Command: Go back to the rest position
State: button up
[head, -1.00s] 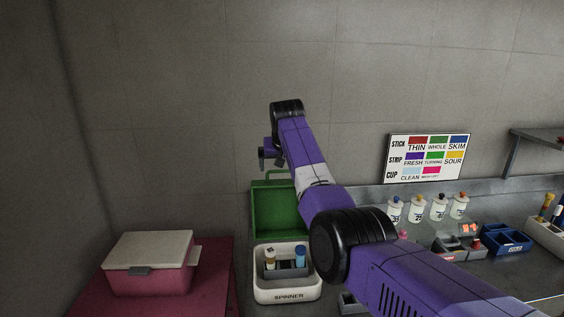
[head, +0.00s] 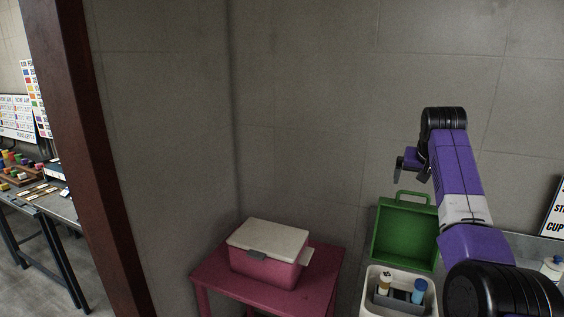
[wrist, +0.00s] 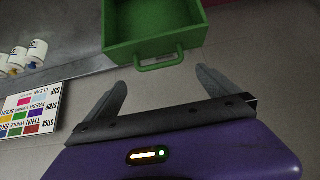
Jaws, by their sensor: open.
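My gripper (head: 407,165) is raised in front of the grey wall at the right of the head view, above the green case. In the wrist view my gripper (wrist: 165,88) has its two fingers spread wide, with nothing between them. The green case (head: 405,237) stands open behind the white spinner box, its handle up. In the wrist view the green case (wrist: 150,25) lies beyond the fingertips, apart from them.
A pink cooler with a pale lid (head: 268,252) sits on a pink table (head: 325,270). The white spinner box (head: 373,300) holds small bottles. A dark red post (head: 95,150) stands left, before another bench (head: 60,205). The label sign (wrist: 30,112) shows in the wrist view.

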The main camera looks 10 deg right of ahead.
jog(key=w+d+r+t+h, duration=0.1)
jog(key=w+r+t+h, duration=0.1)
jog(key=w+r+t, duration=0.4)
jog(key=s+a+f+n+t+y, duration=0.1)
jog(key=s+a+f+n+t, duration=0.4)
jog(key=s+a+f, duration=1.35)
jog(key=s+a+f+g+y, duration=0.1)
jog(key=s+a, duration=0.3)
jog(key=s, duration=1.1)
jog(key=s+a+f+n+y, duration=0.1)
jog(key=s+a+f, duration=0.3)
jog(key=s, duration=1.2)
jog(key=s+a+f+g+y, duration=0.1)
jog(key=s+a+f+y, duration=0.2)
jog(key=s, duration=1.3)
jog(key=a, duration=0.3)
jog(key=shift+a+n+g, duration=0.2)
jog(key=shift+n+g, duration=0.1)
jog(key=shift+n, duration=0.1)
